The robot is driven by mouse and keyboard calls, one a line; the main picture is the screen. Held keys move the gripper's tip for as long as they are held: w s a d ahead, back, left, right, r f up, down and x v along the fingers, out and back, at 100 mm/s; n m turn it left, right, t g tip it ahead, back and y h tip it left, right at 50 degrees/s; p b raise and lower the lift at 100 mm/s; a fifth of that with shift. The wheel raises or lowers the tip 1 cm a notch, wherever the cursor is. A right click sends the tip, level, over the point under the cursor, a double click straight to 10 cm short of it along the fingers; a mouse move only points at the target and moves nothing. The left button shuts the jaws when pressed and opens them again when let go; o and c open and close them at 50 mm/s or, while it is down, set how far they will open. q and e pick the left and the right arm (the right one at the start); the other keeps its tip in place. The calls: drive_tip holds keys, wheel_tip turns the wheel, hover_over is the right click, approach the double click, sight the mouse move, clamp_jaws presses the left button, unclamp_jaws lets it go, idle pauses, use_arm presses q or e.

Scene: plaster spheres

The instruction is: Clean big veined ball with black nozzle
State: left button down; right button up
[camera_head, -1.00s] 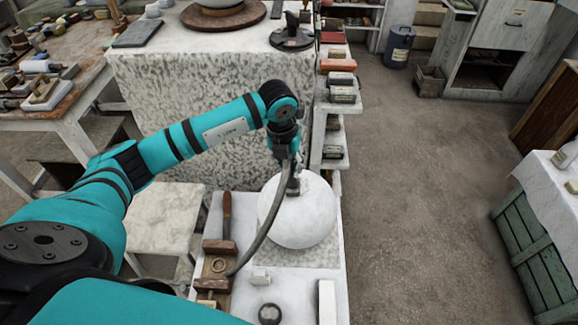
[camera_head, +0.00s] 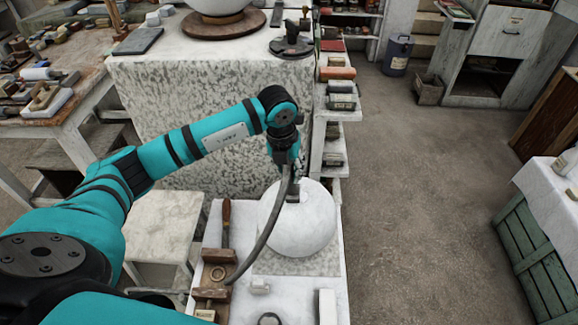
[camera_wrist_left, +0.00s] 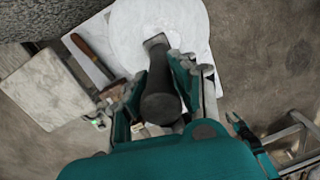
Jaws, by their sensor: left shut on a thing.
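The big ball (camera_head: 303,228) is pale, almost white, and sits on a square slab on the white bench; faint grey marks show on it. It also fills the top of the left wrist view (camera_wrist_left: 186,22). My left gripper (camera_head: 289,183) is shut on the black nozzle (camera_wrist_left: 160,92), whose flat tip is at the upper left of the ball. The tip appears to touch or nearly touch the ball; I cannot tell which. A grey hose (camera_head: 262,240) hangs from the nozzle down to the bench's left side.
A wood-handled tool (camera_head: 226,222) and wooden blocks (camera_head: 214,275) lie left of the ball. A large speckled stone block (camera_head: 200,110) stands behind. The floor to the right is clear.

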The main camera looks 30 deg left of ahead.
use_arm(q)
drive_tip(key=shift+s+d+f, duration=0.1)
drive_tip(key=shift+s+d, duration=0.2)
drive_tip(key=shift+s, duration=0.25)
drive_tip(key=shift+f, duration=0.1)
drive_tip(key=shift+w+a+r+b, duration=0.1)
drive_tip(key=shift+w+a+b, duration=0.25)
drive_tip(key=shift+w, duration=0.35)
drive_tip(key=shift+w+a+r+b, duration=0.1)
drive_tip(key=shift+w+a+b, duration=0.25)
drive_tip(key=shift+w, duration=0.3)
